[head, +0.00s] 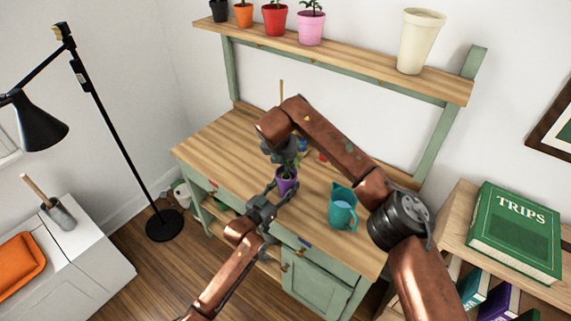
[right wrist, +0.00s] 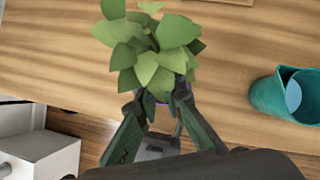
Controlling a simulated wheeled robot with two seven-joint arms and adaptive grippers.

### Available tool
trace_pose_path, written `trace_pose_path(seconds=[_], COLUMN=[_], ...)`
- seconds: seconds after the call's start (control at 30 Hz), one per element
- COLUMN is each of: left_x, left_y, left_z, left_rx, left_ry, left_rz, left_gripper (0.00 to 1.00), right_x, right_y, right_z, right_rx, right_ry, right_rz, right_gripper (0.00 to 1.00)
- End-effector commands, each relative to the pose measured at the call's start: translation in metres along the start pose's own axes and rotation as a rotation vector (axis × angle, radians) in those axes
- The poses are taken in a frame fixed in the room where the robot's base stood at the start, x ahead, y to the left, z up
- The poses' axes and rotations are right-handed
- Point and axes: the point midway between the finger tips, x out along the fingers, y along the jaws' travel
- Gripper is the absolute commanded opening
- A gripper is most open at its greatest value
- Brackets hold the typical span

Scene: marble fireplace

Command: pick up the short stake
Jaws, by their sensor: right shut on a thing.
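A thin upright wooden stick (head: 281,90) shows behind my right arm in the head view. Its lower part is hidden, and I cannot tell whether it is the short stake. A leafy plant in a purple pot (head: 287,182) stands near the desk's front edge; its leaves (right wrist: 150,45) fill the upper middle of the right wrist view. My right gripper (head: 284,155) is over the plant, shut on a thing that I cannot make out. My left gripper (head: 277,190) is at the front of the purple pot. I cannot tell how far its fingers are closed.
A teal pitcher (head: 342,208) stands right of the plant; it also shows in the right wrist view (right wrist: 282,97). The wooden desktop (head: 215,145) is clear at left. A shelf (head: 345,55) with several pots runs above. A black lamp (head: 100,120) stands left.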

Motion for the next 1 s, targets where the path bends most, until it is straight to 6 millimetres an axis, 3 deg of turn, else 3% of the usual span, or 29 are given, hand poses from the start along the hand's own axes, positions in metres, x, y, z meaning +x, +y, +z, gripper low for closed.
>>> trace_pose_path(seconds=[0.67, 1.0], left_x=[0.000, 0.000], left_y=[0.000, 0.000], left_z=[0.000, 0.000], left_rx=[0.000, 0.000], left_ry=[-0.001, 0.000], left_rz=[0.000, 0.000], left_gripper=[0.08, 0.08], right_x=[-0.104, -0.122], right_y=[0.000, 0.000], right_z=[0.059, 0.022], right_rx=[0.001, -0.004], right_ry=[-0.003, -0.003], right_rz=[0.001, 0.002], right_gripper=[0.00, 0.00])
